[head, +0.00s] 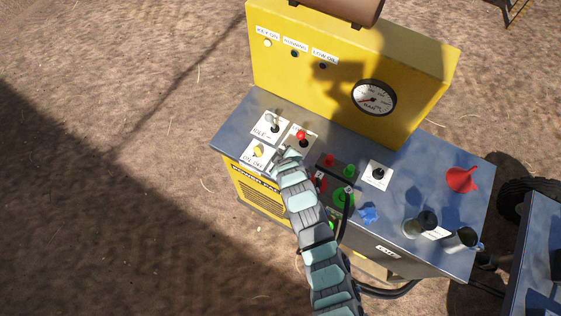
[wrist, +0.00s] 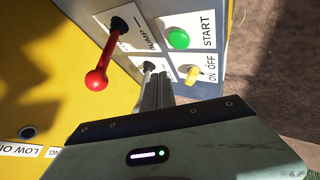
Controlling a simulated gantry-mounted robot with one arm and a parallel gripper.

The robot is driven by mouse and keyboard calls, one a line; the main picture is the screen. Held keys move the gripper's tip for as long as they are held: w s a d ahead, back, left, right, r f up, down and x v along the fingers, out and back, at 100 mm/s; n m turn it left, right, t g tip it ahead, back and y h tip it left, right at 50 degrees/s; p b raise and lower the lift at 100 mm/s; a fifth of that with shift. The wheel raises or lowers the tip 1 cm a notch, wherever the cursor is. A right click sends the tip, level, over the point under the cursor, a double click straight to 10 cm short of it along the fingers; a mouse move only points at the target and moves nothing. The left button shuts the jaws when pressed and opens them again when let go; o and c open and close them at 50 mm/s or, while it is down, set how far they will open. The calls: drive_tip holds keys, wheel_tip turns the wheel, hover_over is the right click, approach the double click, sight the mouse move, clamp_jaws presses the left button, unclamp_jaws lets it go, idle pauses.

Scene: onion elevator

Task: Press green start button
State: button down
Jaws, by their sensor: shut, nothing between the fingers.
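The green start button (wrist: 178,39) sits on a white plate marked START in the wrist view. In the head view my gripper and arm hide it. My gripper (wrist: 157,80) is shut and empty, its fingers pointing at the panel. In the wrist view its fingertips are below and left of the green button, beside the yellow on/off switch (wrist: 193,73). In the head view my gripper (head: 284,154) is over the left part of the panel. I cannot tell whether the fingertips touch anything.
A red-knobbed lever (head: 301,135) and a grey idle lever (head: 270,119) stand close behind my gripper. The yellow upright panel (head: 335,55) carries a gauge (head: 374,97). Red and green buttons, a black lever (head: 379,173) and a red funnel (head: 461,179) are to the right.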

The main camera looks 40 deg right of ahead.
drive_tip(key=shift+f+b, duration=0.85)
drive_tip(key=shift+f, duration=1.25)
drive_tip(key=shift+f, duration=0.15)
drive_tip(key=shift+f+b, duration=0.3)
drive_tip(key=shift+b, duration=0.05)
drive_tip(key=shift+f+b, duration=0.35)
drive_tip(key=shift+f, duration=0.2)
idle(0.8)
drive_tip(key=shift+r, duration=0.2)
drive_tip(key=shift+r+p, duration=0.55)
drive_tip(key=shift+r, duration=0.25)
drive_tip(key=shift+r+p, duration=1.3)
drive_tip(key=shift+r, duration=1.25)
